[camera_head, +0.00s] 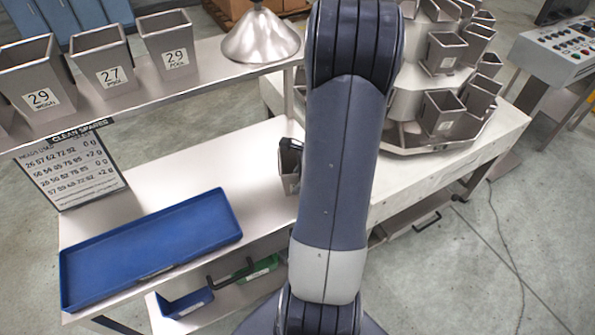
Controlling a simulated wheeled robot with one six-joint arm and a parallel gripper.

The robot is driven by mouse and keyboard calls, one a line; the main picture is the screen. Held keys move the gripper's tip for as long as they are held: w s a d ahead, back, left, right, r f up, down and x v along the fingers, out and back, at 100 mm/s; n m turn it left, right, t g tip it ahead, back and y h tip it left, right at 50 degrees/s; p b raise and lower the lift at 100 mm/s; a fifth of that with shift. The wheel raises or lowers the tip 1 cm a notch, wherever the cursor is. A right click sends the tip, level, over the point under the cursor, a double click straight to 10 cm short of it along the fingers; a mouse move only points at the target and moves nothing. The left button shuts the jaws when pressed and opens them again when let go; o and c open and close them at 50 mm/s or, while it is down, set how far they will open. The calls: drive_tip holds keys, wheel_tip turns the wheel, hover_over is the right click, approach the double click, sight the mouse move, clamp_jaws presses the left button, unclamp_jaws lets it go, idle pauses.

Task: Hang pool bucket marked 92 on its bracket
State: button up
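A grey metal bucket (288,172) stands on or just above the white bench, left of my arm. My arm hides its right part, and I cannot read its label. A dark piece at its rim may be part of my gripper; the rest of the gripper is hidden behind my arm, so its grip cannot be judged. The weigher (405,104), a round machine with several grey buckets hung around it in tiers, stands at the back right. I cannot read the number 92 on any bucket, and no bare bracket shows clearly.
The upper shelf (215,82) holds buckets marked 29 WEIGH (36,82), 27 POOL (103,62) and 29 POOL (168,48), plus a metal cone (260,38). Below are a CLEAN SPARES sign (72,170) and an empty blue tray (150,248). A control console (556,50) stands far right.

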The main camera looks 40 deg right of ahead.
clamp_jaws()
idle(0.5)
